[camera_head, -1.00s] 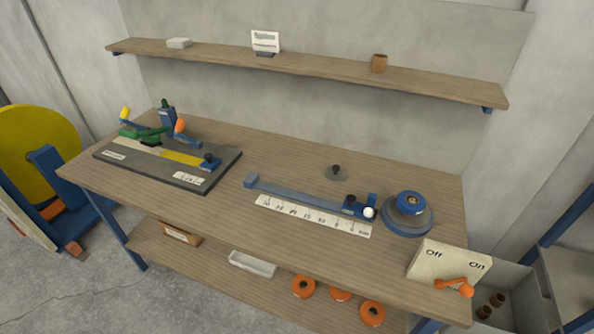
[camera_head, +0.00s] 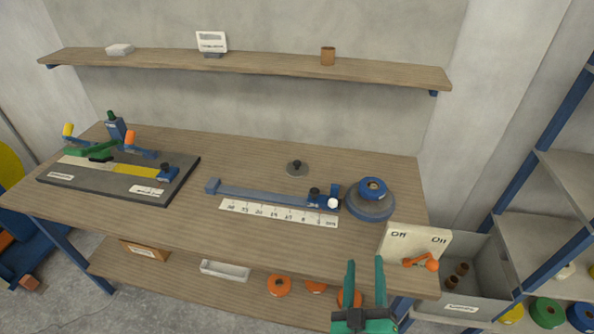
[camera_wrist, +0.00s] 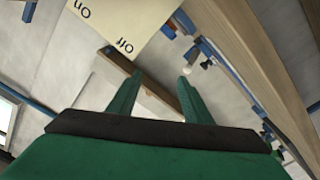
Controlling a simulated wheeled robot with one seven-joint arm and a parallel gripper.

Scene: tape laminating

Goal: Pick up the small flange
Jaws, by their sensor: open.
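My gripper (camera_head: 365,264), green with two straight fingers, is in the lower right of the head view, in front of the bench's front edge. It is open with nothing between its fingers, well apart from the disc. In the wrist view its fingers (camera_wrist: 160,78) point toward the bench edge and the Off/On box; I cannot make out the disc there.
A blue bar with a ruler (camera_head: 278,213) lies mid-bench. A blue round stand (camera_head: 370,205) is right of it, and the Off/On box (camera_head: 412,240) with an orange lever is at the right corner. A fixture board (camera_head: 110,190) sits left. Orange rings (camera_head: 279,285) lie below.

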